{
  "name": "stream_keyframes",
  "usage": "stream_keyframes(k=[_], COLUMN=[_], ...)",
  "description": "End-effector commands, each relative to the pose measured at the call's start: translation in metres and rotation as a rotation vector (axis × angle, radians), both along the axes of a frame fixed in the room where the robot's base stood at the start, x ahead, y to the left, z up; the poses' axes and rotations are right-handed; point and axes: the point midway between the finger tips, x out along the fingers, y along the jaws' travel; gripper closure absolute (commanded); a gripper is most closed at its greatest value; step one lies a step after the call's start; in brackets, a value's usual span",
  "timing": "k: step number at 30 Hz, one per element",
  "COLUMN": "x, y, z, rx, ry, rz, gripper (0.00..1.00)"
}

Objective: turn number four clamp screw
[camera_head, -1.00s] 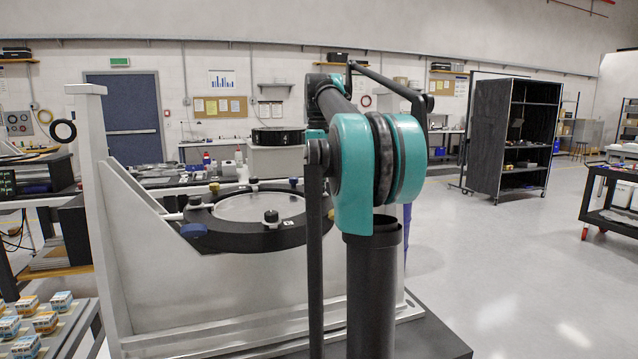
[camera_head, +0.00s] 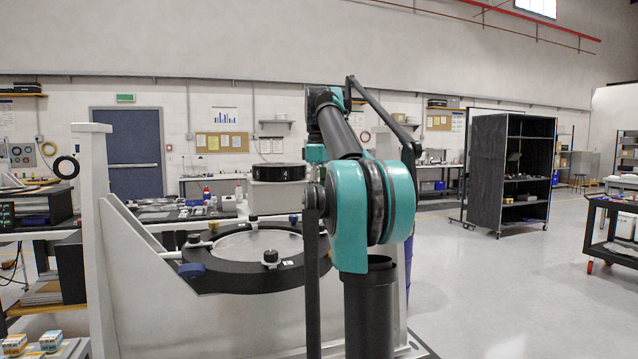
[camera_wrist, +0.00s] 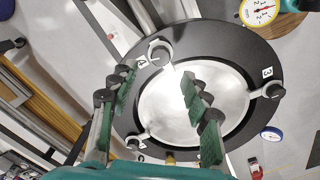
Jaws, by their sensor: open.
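The mirror fixture has a dark ring (camera_head: 225,281) around a pale round mirror (camera_head: 255,246); in the wrist view the ring (camera_wrist: 215,38) and mirror (camera_wrist: 235,95) fill the middle. The number four clamp screw (camera_wrist: 160,52) has a dark knob with a pale rim, beside a label reading 4 (camera_wrist: 142,61). My gripper (camera_wrist: 160,80) is open and empty, its green-padded fingers apart over the ring and mirror. The screw shows between and beyond the fingertips, apart from both. In the head view my gripper is hidden behind my arm.
Another clamp screw (camera_wrist: 273,91) sits by label 3 (camera_wrist: 267,72), and one (camera_wrist: 135,142) at the lower left. A yellow-rimmed dial gauge (camera_wrist: 259,10) lies at the upper right. A pale upright plate (camera_head: 97,230) stands left of the ring. Open floor (camera_head: 480,290) lies right.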

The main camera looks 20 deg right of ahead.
Motion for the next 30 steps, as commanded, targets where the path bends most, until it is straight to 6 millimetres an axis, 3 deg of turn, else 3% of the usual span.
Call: stream_keyframes(k=[6,12,30], x=[0.001,0.001,0.0], y=[0.0,0.0,0.0], z=[0.034,0.05,0.054], rx=[0.0,0.0,0.0], ry=[0.0,0.0,0.0], rz=[0.0,0.0,0.0], gripper=[0.52,0.52,0.52])
